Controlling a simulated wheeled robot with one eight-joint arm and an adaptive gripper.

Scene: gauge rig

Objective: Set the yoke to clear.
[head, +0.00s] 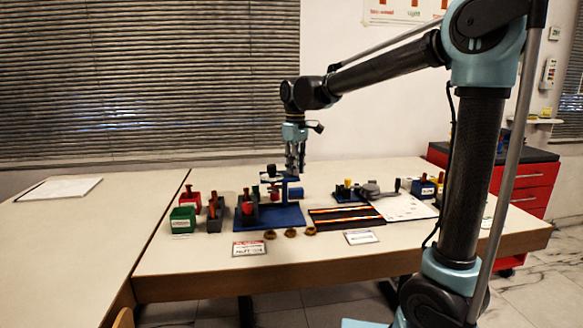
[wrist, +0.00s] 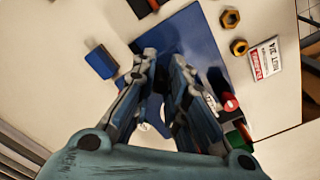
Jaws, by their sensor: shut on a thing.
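A blue gauge rig stands on a blue baseplate (head: 288,217) in the middle of the table. Its blue yoke (head: 293,181) rises at the back of the plate, directly under my gripper (head: 294,168). My gripper points down with its fingers close together, shut at the yoke. In the wrist view my gripper (wrist: 166,62) is over the blue baseplate (wrist: 200,40), and the fingers hide most of what is between them. A dark upright block with a red-topped part (head: 247,207) stands at the plate's left. The yoke's exact setting cannot be read.
Green (head: 183,219) and red (head: 191,200) bins stand left of the rig. Brass nuts (head: 290,233) and a label card (head: 249,248) lie in front. A striped tray (head: 346,216) and white sheet (head: 403,207) lie right. The left table is mostly clear.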

